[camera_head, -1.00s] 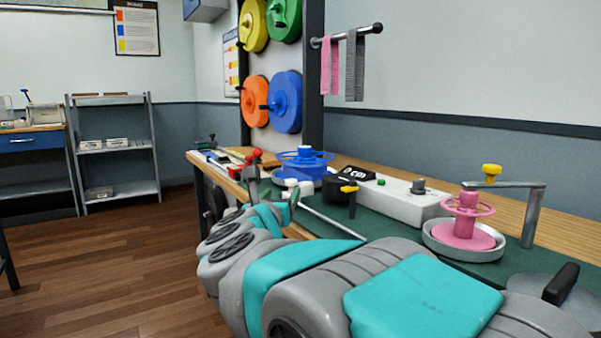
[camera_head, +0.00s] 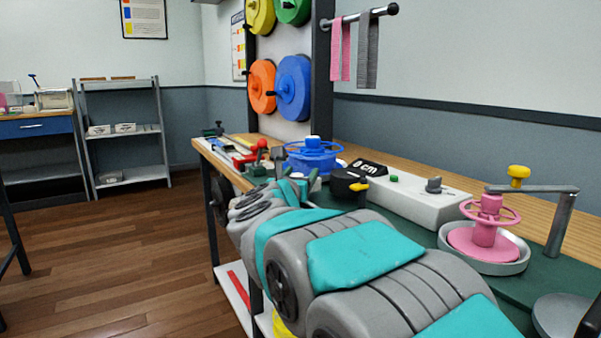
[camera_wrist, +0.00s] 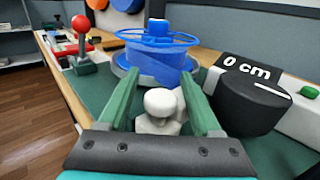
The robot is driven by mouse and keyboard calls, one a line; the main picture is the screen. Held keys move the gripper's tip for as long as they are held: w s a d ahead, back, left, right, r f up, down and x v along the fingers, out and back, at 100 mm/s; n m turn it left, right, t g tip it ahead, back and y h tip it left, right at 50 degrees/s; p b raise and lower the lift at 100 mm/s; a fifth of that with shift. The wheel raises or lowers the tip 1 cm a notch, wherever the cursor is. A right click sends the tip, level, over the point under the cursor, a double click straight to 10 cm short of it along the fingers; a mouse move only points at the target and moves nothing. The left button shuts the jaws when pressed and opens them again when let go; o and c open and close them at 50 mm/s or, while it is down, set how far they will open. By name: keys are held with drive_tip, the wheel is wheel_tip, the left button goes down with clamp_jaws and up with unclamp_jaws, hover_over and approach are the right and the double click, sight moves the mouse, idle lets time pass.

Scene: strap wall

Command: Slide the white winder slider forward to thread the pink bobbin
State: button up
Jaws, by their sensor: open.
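The white slider knob (camera_wrist: 159,104) shows in the wrist view, round-topped, between the two green fingers of my gripper (camera_wrist: 158,76). The fingers are open on either side of it; I cannot tell whether they touch it. In the head view my gripper (camera_head: 300,187) is small and partly hidden by my arm. The pink bobbin (camera_head: 485,237) stands in a grey dish at the right of the bench, under a metal arm with a yellow knob (camera_head: 518,172). A blue bobbin (camera_wrist: 157,50) stands just beyond the white knob.
A black dial reading "0 cm" (camera_wrist: 250,97) is close to the right finger. A red-ball lever (camera_wrist: 81,27) stands to the left. A white box (camera_head: 415,203) lies between the dial and the pink bobbin. The green mat (camera_head: 560,268) has bare patches.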

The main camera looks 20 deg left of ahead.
drive_tip(key=shift+c, duration=0.4)
clamp_jaws()
idle(1.0)
